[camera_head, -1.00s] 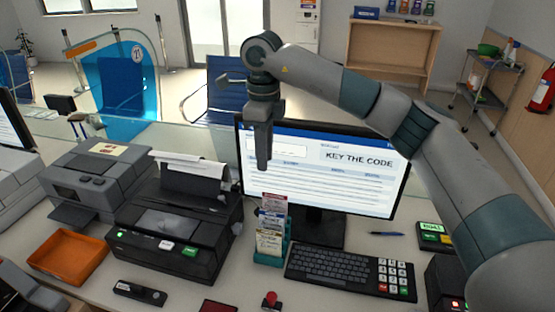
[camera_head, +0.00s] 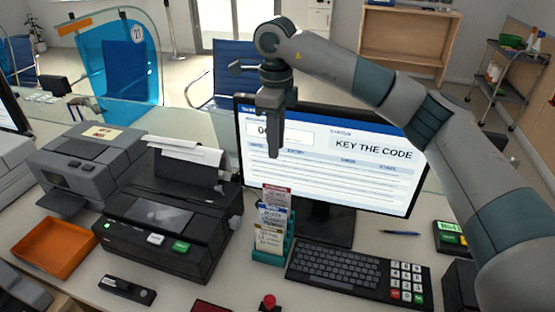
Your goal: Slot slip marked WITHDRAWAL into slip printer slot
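Upright slips stand in tiers in a teal holder (camera_head: 285,252) in front of the monitor. The front one is a cream slip (camera_head: 268,238), with a blue-marked slip (camera_head: 273,214) and a red-topped slip (camera_head: 276,194) behind. Their print is too small to read. A black printer (camera_head: 165,228) with white and green keys and paper rising at its back stands left of the holder. I cannot tell its slot clearly. My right gripper (camera_head: 274,155) points down above the holder, in front of the screen, apart from the slips. Its fingers show edge-on, and no slip shows in it. My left gripper is not in view.
A grey machine (camera_head: 85,165) and an orange tray (camera_head: 55,248) stand at the left. The monitor (camera_head: 330,165) reads "KEY THE CODE".

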